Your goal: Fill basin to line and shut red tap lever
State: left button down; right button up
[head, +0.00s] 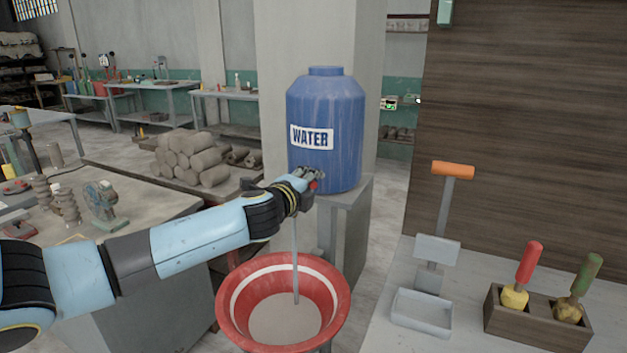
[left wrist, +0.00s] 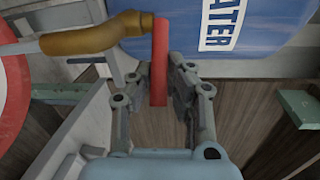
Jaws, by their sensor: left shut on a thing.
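A blue water barrel (head: 335,110) labelled WATER stands on a grey stand. My left gripper (head: 303,180) is at its tap and hides most of it. In the left wrist view, my left gripper (left wrist: 163,85) is shut on the red tap lever (left wrist: 160,50), beside the brass tap (left wrist: 95,36). A water stream (head: 295,245) falls from the tap into the red basin (head: 332,325). The basin has a white line (head: 236,297) inside its wall. The pale water surface (head: 280,322) lies below that line, with red wall showing between. My right gripper is not in view.
On the right table stand a grey tray (head: 422,312), an orange-handled tool (head: 452,170) and a wooden holder (head: 530,325) with red- and green-handled tools. Clay rolls (head: 190,155) lie stacked behind the left table (head: 150,205).

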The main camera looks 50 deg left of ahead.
pick_arm(q)
jog(key=shift+s+f, duration=0.2)
jog(key=shift+f, duration=0.1)
jog(key=c, duration=1.6)
grip_release()
jog(key=o, duration=0.3)
jog(key=shift+r, duration=0.15)
jog(key=shift+o, duration=0.2)
jog(key=v, duration=1.2)
jog(key=shift+a, duration=0.15)
